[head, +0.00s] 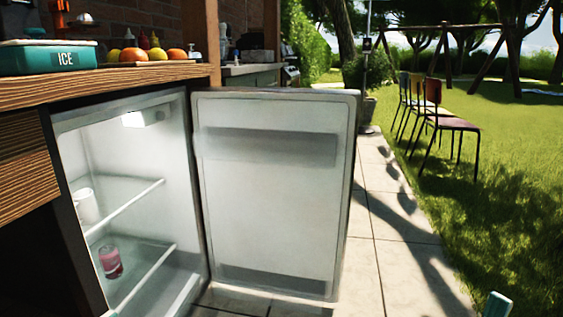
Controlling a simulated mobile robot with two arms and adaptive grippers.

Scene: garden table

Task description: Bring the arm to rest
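No whole arm shows in the head view. A small teal-and-pale tip (497,304) at the bottom right edge appears to be part of my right gripper; the rest is cut off, so I cannot tell whether it is open or shut. I cannot make out my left gripper. The small fridge (130,190) stands open under the counter. Its white door (275,200) is swung wide to the right. Inside, a white container (85,206) sits on the upper shelf and a reddish jar or can (110,262) on the lower shelf.
A wooden counter (130,82) above the fridge holds a teal ICE box (48,57), several fruits (133,55) and bottles. The open door blocks the middle. A paved path (385,230) to its right is clear. Several chairs (450,122) stand on the grass.

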